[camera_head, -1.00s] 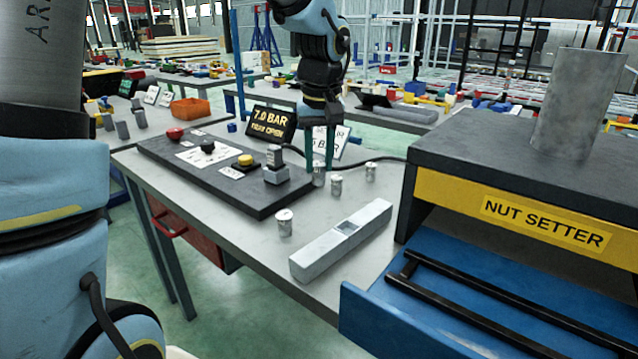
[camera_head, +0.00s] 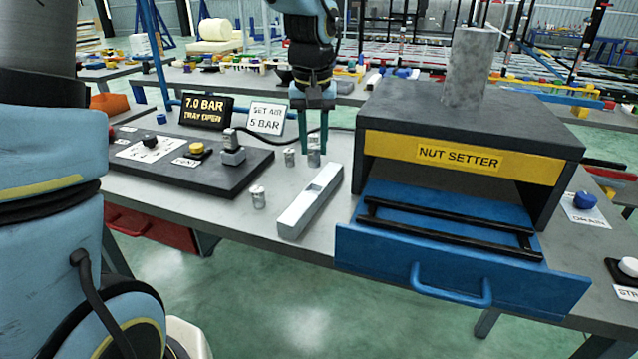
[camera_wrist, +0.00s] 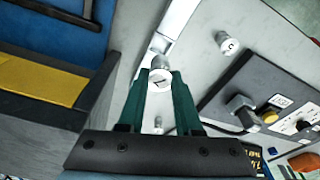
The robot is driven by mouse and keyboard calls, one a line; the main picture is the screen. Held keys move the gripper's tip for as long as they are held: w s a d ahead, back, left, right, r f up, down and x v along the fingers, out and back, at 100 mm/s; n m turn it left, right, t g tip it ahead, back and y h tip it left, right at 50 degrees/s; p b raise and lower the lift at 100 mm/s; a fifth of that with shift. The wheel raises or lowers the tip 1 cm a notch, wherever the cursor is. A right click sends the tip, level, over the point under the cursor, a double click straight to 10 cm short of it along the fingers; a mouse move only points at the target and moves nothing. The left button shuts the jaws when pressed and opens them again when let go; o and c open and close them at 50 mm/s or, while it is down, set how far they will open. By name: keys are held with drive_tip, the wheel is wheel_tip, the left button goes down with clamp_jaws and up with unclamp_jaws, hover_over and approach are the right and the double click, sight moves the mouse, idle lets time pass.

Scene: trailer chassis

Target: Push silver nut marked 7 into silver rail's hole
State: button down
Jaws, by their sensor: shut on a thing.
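The silver nut marked 7 (camera_wrist: 160,80) sits between the fingertips of my gripper (camera_wrist: 158,88) in the wrist view, its numbered face toward the camera. My gripper also shows in the head view (camera_head: 312,148), shut on it above the table, behind the rail. The silver rail (camera_head: 298,212) lies on the table with a square hole in its top, near its middle.
Another silver nut (camera_head: 258,197) stands left of the rail and one (camera_head: 289,156) stands farther back. A black control panel (camera_head: 215,180) lies left. The nut setter (camera_head: 460,157) with its open blue drawer (camera_head: 400,262) stands right. Bare table surrounds the rail.

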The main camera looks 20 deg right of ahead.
sight(314, 167)
wheel_tip(314, 167, down, 7)
drive_tip(key=shift+f+p, duration=0.2)
drive_tip(key=shift+p, duration=0.3)
drive_tip(key=shift+f, duration=0.1)
drive_tip(key=c, duration=0.6)
unclamp_jaws()
drive_tip(key=r, duration=0.4)
drive_tip(key=s+r+b, duration=0.1)
drive_tip(key=r, duration=0.7)
drive_tip(key=shift+s+a+r, duration=0.1)
drive_tip(key=shift+s+a, duration=0.2)
drive_tip(key=shift+a, duration=0.05)
drive_tip(key=a+f+n, duration=0.1)
drive_tip(key=a+f, duration=0.2)
drive_tip(key=a, duration=0.6)
drive_tip(key=s+a+f+n, duration=0.1)
drive_tip(key=a+f, duration=0.3)
drive_tip(key=a, duration=0.6)
drive_tip(key=s+a+f+n, duration=0.1)
drive_tip(key=a+f+n, duration=0.1)
drive_tip(key=a, duration=0.8)
drive_tip(key=shift+a+f+y, duration=0.2)
drive_tip(key=shift+f+y, duration=0.1)
drive_tip(key=shift+f, duration=0.45)
